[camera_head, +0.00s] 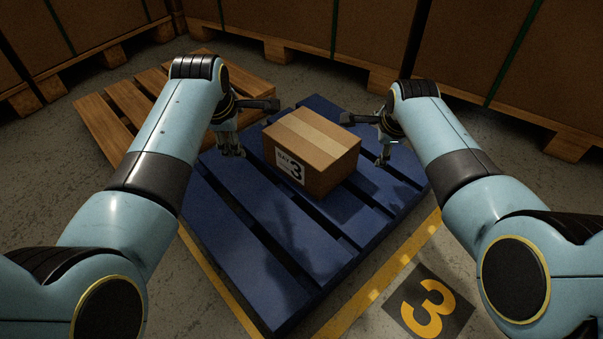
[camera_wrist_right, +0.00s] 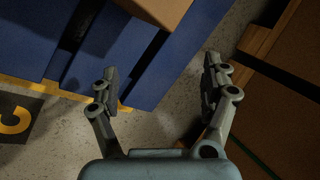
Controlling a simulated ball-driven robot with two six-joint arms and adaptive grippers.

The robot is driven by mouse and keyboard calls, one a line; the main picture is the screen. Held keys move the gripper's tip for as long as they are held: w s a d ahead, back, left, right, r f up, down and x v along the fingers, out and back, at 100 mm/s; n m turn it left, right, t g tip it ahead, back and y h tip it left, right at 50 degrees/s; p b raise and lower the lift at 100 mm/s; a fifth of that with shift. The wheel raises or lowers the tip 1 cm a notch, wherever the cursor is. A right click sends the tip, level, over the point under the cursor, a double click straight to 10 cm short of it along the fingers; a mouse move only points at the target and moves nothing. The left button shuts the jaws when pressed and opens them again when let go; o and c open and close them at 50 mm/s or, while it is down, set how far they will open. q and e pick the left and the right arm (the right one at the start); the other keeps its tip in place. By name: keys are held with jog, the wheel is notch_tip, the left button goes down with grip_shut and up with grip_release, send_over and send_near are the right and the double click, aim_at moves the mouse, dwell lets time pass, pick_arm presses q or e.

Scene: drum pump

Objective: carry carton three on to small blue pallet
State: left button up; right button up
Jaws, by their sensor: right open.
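Carton three (camera_head: 310,151), a brown box with tan tape and a white label reading 3, sits on the small blue pallet (camera_head: 235,215), toward its far part. My left gripper (camera_head: 231,149) is just left of the carton, apart from it as far as I can see; its finger opening is unclear. My right gripper (camera_head: 383,152) is to the right of the carton, with a gap between. In the right wrist view, the right gripper (camera_wrist_right: 160,85) has its fingers spread and empty. The carton's corner (camera_wrist_right: 160,10) and the blue pallet (camera_wrist_right: 150,85) show beyond the fingers.
A bare wooden pallet (camera_head: 105,120) lies behind at the left. Large brown crates (camera_head: 290,25) on wooden pallets line the back and right. Yellow floor lines and a floor plate with a yellow 3 (camera_head: 428,305) border the blue pallet. The pallet's front part is clear.

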jog(key=v, duration=0.5)
jog(key=shift+s+r, duration=0.15)
jog(key=shift+r, duration=0.15)
